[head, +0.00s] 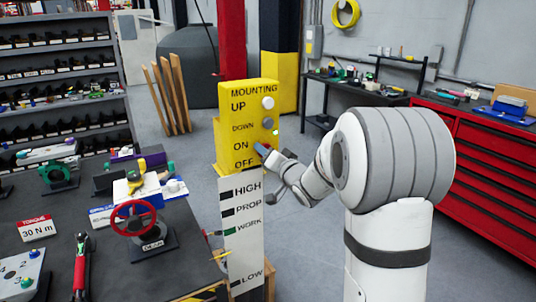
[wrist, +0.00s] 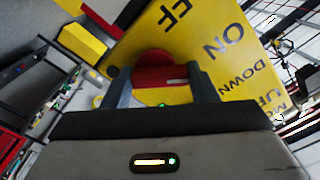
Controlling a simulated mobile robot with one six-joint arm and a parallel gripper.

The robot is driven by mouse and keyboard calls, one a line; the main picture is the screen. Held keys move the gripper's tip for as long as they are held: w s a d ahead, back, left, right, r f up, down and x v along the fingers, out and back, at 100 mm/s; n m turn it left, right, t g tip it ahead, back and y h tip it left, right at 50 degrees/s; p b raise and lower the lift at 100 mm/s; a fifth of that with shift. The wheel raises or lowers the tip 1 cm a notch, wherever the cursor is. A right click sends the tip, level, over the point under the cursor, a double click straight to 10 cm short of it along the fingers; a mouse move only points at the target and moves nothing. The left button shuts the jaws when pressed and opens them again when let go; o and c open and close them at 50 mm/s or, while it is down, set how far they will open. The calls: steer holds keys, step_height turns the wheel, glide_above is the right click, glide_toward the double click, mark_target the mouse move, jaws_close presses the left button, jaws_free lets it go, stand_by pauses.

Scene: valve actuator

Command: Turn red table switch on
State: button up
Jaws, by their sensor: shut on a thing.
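The yellow control box (head: 240,130) stands on a white post and carries the labels MOUNTING, UP, DOWN, ON and OFF. The red switch (wrist: 160,75) is on its face near the ON and OFF labels; in the wrist view it sits between my fingers. My gripper (head: 263,150) is at the box's right side, level with those labels. In the wrist view my gripper (wrist: 162,86) is shut on the red switch, one finger on each side. In the head view my fingers mostly hide the switch.
The box also has a white button (head: 267,103) and a grey one (head: 267,123) above my gripper. A workbench with a red handwheel (head: 134,218) is at the left. A red tool cabinet (head: 487,160) stands at the right. Open floor lies behind the box.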

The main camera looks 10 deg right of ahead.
steer(key=o, duration=1)
steer(key=shift+s, duration=0.1)
steer(key=b+v, duration=0.1)
steer(key=v, duration=0.6)
steer(key=shift+s+d+b, duration=0.1)
steer(key=shift+s+b, duration=0.2)
